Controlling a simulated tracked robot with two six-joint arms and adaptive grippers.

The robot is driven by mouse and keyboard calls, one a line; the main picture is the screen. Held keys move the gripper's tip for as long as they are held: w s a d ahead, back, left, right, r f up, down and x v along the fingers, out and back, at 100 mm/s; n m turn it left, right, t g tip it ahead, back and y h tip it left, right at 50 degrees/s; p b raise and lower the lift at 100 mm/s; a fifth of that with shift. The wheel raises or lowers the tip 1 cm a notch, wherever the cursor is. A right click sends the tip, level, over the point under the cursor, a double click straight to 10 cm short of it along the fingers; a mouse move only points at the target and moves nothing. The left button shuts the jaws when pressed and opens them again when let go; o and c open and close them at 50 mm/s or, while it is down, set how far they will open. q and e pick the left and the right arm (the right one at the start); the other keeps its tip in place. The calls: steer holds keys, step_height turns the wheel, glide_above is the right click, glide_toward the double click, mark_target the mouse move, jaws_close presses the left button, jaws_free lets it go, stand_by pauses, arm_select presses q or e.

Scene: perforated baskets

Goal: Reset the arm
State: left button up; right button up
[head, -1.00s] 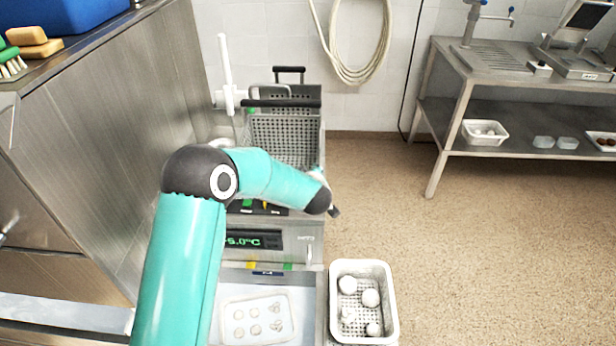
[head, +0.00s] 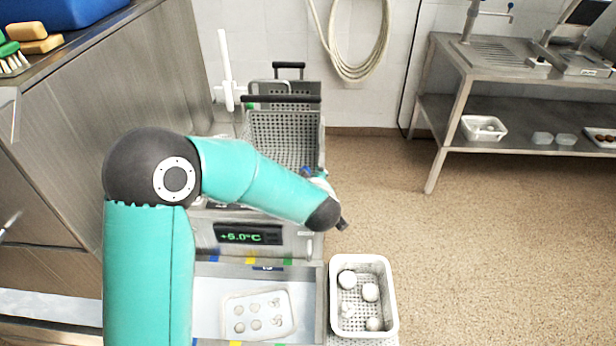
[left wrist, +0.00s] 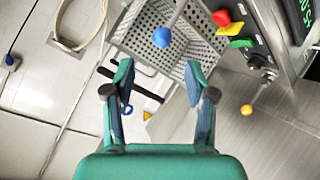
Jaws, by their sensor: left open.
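My left arm (head: 262,184) comes in from the left in the head view and reaches across the front of the machine with the green display (head: 248,234). My left gripper (left wrist: 158,82) is open in the left wrist view, with nothing between its two fingers. In the head view its fingers are mostly hidden behind the arm. A grey perforated basket (left wrist: 150,38) lies beyond the fingertips in the wrist view; it also stands behind the machine in the head view (head: 285,138). My right gripper is in neither view.
A white perforated basket (head: 391,300) with several pale round pieces stands right of the machine. A tray (head: 287,326) lies in front. A steel cabinet (head: 110,110) borders the left. A steel table (head: 440,160) stands back right; the floor between is clear.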

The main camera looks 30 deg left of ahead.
arm_select(q)
steer(key=shift+s+d+r, duration=0.25)
steer(key=shift+s, duration=0.15)
steer(key=s+d+f+m+g+h, duration=0.15)
steer(key=s+f, duration=0.35)
steer(key=f, duration=0.6)
steer(key=s+f+m+g+h, duration=0.2)
steer(key=s+f+m, duration=0.15)
steer(key=f, duration=0.75)
steer(key=s+d+f+m+g+h, duration=0.2)
steer(key=s+d+f+m+h, duration=0.1)
steer(key=s+d, duration=0.4)
steer(key=s+d+f+m+g+h, duration=0.3)
steer(key=s+d, duration=0.3)
steer(key=s, duration=0.6)
steer(key=shift+s+d+f+m+g+h, duration=0.25)
steer(key=shift+d+f+m+g+h, duration=0.15)
steer(key=shift+f, duration=0.3)
